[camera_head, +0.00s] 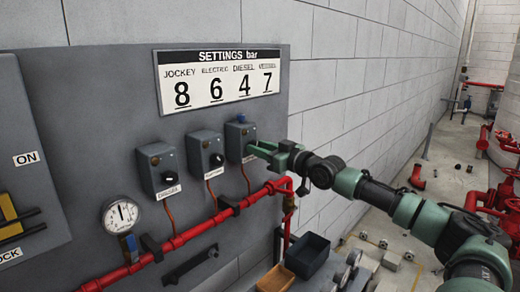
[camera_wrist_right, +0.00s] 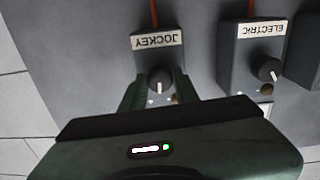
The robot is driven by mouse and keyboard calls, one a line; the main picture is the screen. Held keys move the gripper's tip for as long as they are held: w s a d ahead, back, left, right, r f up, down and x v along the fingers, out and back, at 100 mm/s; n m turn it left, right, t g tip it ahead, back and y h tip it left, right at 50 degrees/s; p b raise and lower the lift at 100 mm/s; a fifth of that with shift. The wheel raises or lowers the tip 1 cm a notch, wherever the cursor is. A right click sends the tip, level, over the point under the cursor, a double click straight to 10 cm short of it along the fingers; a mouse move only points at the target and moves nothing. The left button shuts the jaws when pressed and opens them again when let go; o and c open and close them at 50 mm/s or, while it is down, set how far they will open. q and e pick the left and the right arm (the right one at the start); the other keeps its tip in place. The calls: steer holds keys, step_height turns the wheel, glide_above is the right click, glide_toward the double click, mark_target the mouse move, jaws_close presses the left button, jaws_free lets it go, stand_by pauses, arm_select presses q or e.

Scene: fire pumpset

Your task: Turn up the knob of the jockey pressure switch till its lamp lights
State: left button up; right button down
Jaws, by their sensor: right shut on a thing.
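The jockey switch (camera_head: 236,139) is the rightmost of three dark grey boxes on the panel. A small blue spot (camera_head: 241,118) shows at its top; I cannot tell whether it is a lit lamp. In the right wrist view the jockey box (camera_wrist_right: 146,62) appears upside down with its label readable. Its dark knob (camera_wrist_right: 160,82) with a white mark sits between the fingers of my right gripper (camera_wrist_right: 158,90), which is shut on it. The right gripper (camera_head: 268,150) reaches the box from the right in the head view. My left gripper is not in view.
The electric switch (camera_head: 205,153) and diesel switch (camera_head: 157,168) stand to the left. A settings sign (camera_head: 222,80) reads jockey 8. A red pipe (camera_head: 205,228) and gauge (camera_head: 121,214) lie below. Open bins (camera_head: 307,256) stand under the panel.

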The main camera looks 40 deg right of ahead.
steer(key=shift+m, duration=0.4)
steer(key=c, duration=1.1)
jaws_free()
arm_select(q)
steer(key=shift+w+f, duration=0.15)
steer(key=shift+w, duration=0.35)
arm_select(e)
steer(key=shift+o, duration=0.2)
steer(key=shift+w, duration=0.2)
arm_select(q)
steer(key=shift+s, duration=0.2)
arm_select(e)
steer(key=shift+s+f, duration=0.15)
steer(key=shift+s, duration=0.15)
arm_select(q)
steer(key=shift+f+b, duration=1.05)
steer(key=shift+b, duration=0.05)
arm_select(e)
steer(key=s, duration=0.7)
steer(key=shift+s+d, duration=0.15)
steer(key=shift+d, duration=0.05)
